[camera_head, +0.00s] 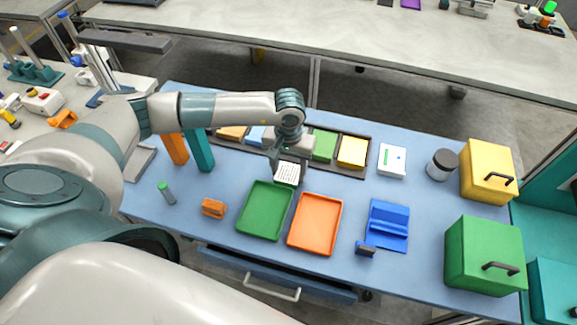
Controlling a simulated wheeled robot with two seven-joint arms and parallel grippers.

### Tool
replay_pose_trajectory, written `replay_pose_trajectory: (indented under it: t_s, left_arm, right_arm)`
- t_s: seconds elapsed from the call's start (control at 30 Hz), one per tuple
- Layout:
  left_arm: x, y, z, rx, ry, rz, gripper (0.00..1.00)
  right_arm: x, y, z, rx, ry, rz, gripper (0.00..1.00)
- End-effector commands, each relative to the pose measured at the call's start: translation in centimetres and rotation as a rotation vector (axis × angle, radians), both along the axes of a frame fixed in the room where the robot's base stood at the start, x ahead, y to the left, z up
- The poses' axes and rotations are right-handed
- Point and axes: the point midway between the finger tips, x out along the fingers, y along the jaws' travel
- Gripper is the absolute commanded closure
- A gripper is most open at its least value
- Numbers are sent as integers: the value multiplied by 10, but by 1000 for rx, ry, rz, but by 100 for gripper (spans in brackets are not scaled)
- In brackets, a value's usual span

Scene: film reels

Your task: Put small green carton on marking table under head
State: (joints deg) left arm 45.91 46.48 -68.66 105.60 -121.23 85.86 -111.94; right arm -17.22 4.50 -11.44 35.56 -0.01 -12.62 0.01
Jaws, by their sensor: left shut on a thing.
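My left gripper (286,156) reaches down over the blue table, in front of the dark row of compartments. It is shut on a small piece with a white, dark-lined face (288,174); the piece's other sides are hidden. A small green block (324,145), which may be the green carton, sits in the row right of the gripper, beside a yellow one. At the upper left, a dark overhead bar (125,41) on a post looks like the head. A blue part (98,99) shows below it; my arm hides much there, and I cannot clearly make out the marking table.
A green tray (265,210) and an orange tray (315,224) lie in front of the gripper. Orange and teal uprights (202,151) stand left. A blue stand (388,225), a jar (441,164), a yellow box (488,170) and a green box (485,254) are right.

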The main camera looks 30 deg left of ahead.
Motion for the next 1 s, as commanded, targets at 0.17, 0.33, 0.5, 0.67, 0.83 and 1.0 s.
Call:
replay_pose_trajectory:
  t_s: [0.17,0.33,0.5,0.67,0.83,1.0]
  left_arm:
    - [1,0,-1,0,-1,0,69]
    - [0,0,-3,0,-1,0,69]
    - [0,0,-3,0,-1,0,27]
    - [0,0,-3,0,-1,1,27]
    - [0,0,-3,0,-1,1,27]
    - [0,0,2,0,-1,1,27]
  right_arm:
    - [0,0,0,0,-1,0,50]
    - [0,0,-3,0,-1,0,50]
    - [0,0,-4,0,-1,1,50]
    - [0,0,-4,0,0,1,50]
    - [0,-1,-4,-1,0,1,50]
    - [0,-2,1,-2,0,2,50]
